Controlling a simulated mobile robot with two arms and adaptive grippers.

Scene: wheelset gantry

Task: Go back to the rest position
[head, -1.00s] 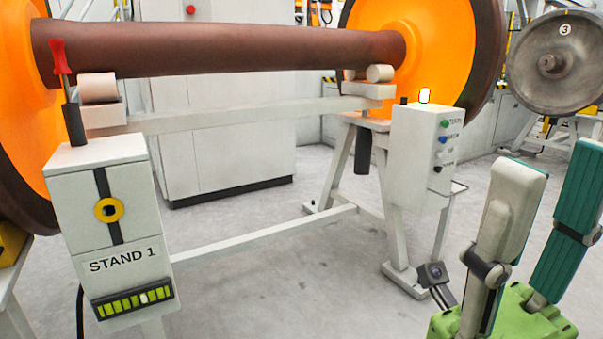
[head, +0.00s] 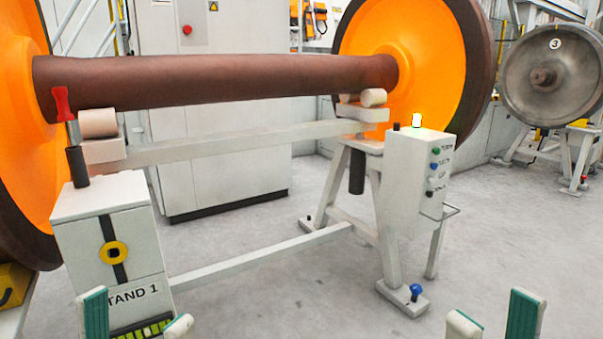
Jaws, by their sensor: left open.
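My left gripper (head: 138,310) shows at the bottom left, its two fingertips apart with nothing between them, in front of the stand marked STAND 1 (head: 85,250). My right gripper (head: 494,308) shows at the bottom right, fingertips apart and empty over bare floor. Only the finger ends of both show; the rest is below the picture. Neither visibly touches anything. The wheelset's brown axle (head: 215,80) spans the stand above rollers, between orange wheels (head: 425,60).
A red-handled lever (head: 62,102) stands at left. Floor at right is clear. A grey wheel (head: 555,75) stands behind.

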